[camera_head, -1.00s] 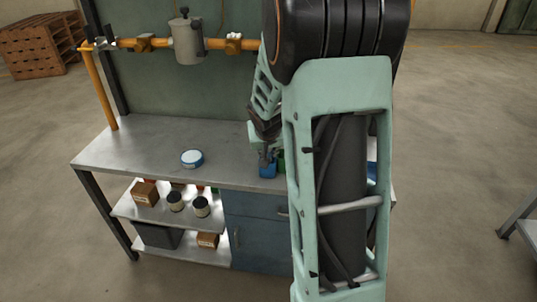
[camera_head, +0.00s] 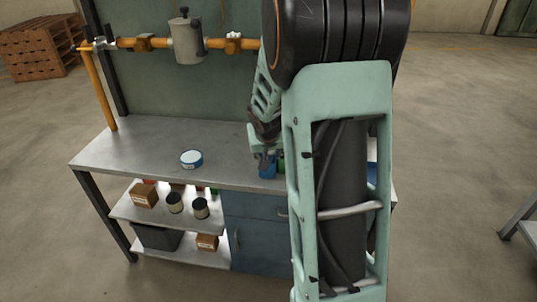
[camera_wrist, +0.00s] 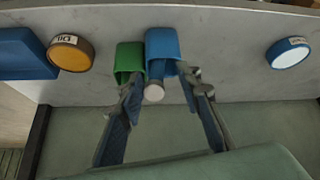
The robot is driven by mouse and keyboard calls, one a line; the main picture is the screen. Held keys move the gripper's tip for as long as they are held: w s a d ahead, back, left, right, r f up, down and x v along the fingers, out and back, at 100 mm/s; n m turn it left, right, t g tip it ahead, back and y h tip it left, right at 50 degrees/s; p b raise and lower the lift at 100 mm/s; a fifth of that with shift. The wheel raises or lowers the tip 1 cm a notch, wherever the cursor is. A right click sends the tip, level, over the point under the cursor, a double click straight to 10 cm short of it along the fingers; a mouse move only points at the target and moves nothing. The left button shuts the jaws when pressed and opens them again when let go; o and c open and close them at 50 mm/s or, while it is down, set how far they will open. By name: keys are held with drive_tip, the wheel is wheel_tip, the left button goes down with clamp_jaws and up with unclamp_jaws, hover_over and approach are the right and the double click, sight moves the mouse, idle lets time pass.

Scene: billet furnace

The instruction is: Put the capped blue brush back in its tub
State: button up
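The blue tub (camera_wrist: 162,46) stands on the bench beside a green tub (camera_wrist: 130,58), the two close together in the wrist view. In the head view the blue tub (camera_head: 267,171) shows just under my gripper (camera_head: 265,156), and the green tub is mostly behind my arm. In the wrist view my gripper (camera_wrist: 160,80) has its fingers apart, one on each side of a pale round end (camera_wrist: 153,92) at the blue tub's mouth. This may be the capped blue brush, but its body is hidden. I cannot tell whether the fingers touch anything.
A blue tin with a white lid (camera_head: 191,158) sits on the bench (camera_head: 130,155) to the left. The wrist view also shows a labelled yellow-topped tin (camera_wrist: 70,52) and a blue box (camera_wrist: 25,55). An orange pipe (camera_head: 215,45) runs above the bench's back.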

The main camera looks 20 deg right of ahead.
drive_tip(key=shift+r, duration=0.15)
drive_tip(key=p+v, duration=0.3)
drive_tip(key=v, duration=1)
drive_tip(key=shift+w, duration=0.2)
drive_tip(key=shift+w+r, duration=0.1)
